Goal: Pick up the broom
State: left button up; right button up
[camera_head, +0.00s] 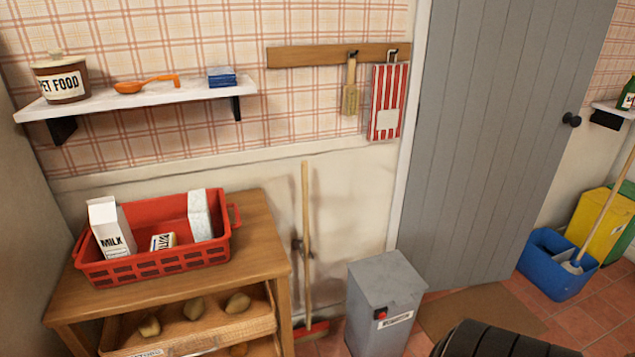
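The broom (306,215) stands upright against the cream lower wall, between the wooden cabinet and the grey bin. Its long, light wooden handle is mostly clear. Its red head (312,331) is on the floor, partly hidden by the cabinet. A small dark fitting (297,245) shows beside the handle; I cannot tell whether it touches it. Neither of my grippers is in view.
The wooden cabinet (262,250) holds a red crate (150,266) on top. The grey bin (380,300) stands close to the broom's right. A blue bucket (550,270) with a mop stands at far right. A wall shelf (150,97) is at upper left.

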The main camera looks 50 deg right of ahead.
aim_at(308, 332)
jog(key=z, duration=1.5)
